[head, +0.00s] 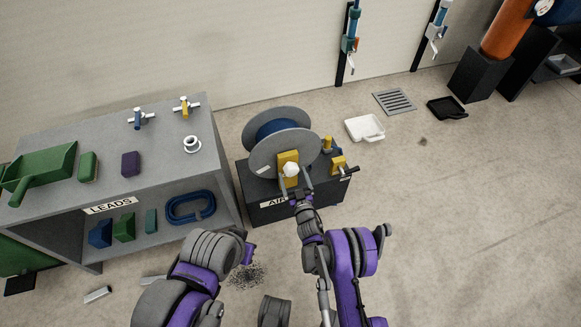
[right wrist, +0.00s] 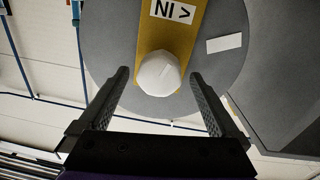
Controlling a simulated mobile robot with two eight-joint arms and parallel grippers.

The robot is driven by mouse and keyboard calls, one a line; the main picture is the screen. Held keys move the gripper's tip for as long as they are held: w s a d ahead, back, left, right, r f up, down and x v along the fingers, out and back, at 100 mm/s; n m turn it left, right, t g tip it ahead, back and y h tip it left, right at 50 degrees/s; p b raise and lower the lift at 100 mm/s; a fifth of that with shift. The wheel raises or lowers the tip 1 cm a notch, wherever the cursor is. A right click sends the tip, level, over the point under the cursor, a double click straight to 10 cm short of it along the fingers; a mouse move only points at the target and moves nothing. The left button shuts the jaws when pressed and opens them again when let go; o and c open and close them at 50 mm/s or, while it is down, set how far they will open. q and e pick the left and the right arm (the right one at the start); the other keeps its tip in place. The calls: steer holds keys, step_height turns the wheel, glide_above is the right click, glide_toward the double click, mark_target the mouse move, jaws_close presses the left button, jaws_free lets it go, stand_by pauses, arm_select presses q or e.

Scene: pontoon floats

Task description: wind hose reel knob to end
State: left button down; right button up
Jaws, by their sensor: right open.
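The hose reel (head: 262,140), with grey discs and a blue hose wound between them, stands on a dark box labelled AIR (head: 273,204). A yellow crank plate (head: 287,157) on its front disc bears the white faceted knob (head: 291,170). My right gripper (head: 294,185) is open just in front of the knob. In the right wrist view the knob (right wrist: 158,74) lies between the spread fingertips, with no clear contact; the yellow plate (right wrist: 172,30) carries a lettered label. My left gripper (head: 249,254) is low, left of the right arm; its jaws cannot be made out.
A grey bench (head: 60,135) with a green scoop (head: 40,172), valves and blocks stands close left of the reel. Yellow fittings (head: 338,163) sit on the box's right side. A white tray (head: 364,128) lies behind right.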

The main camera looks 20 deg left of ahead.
steer(key=shift+w+a, duration=0.15)
steer(key=shift+w, duration=0.15)
arm_select(q)
steer(key=shift+w+a+r, duration=0.1)
steer(key=shift+w+a, duration=0.1)
steer(key=shift+w, duration=0.1)
arm_select(e)
steer(key=shift+s, duration=0.1)
steer(key=shift+c, duration=0.4)
steer(key=c, duration=1.3)
